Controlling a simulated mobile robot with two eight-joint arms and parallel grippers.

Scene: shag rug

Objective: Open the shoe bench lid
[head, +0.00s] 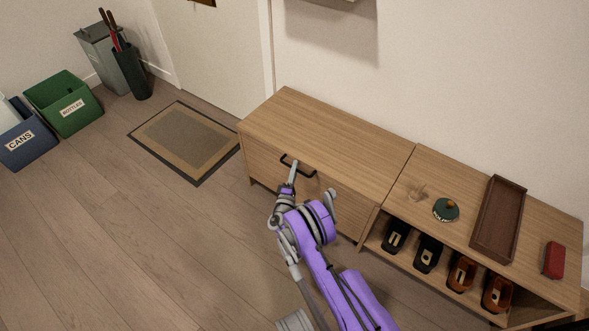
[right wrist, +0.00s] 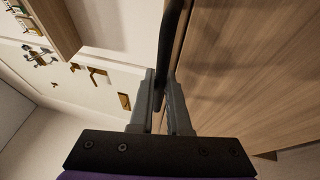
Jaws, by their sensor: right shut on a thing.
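The shoe bench (head: 275,176) is light wood and stands against the wall. Its left part has a flat lid (head: 330,138), which lies level, and a dark bar handle (head: 305,171) on the upper front. My right gripper (head: 293,167) is at this handle, shut on it. In the right wrist view the two fingers (right wrist: 162,108) close around the dark handle (right wrist: 172,50), with the wooden front beside it. The left gripper is in neither view.
The bench's right part carries a dark tray (head: 499,219), a green round tin (head: 446,210) and a red box (head: 554,260). Shoes (head: 428,254) stand on the shelf below. A doormat (head: 185,140) and bins (head: 64,104) lie to the left. The floor in front is clear.

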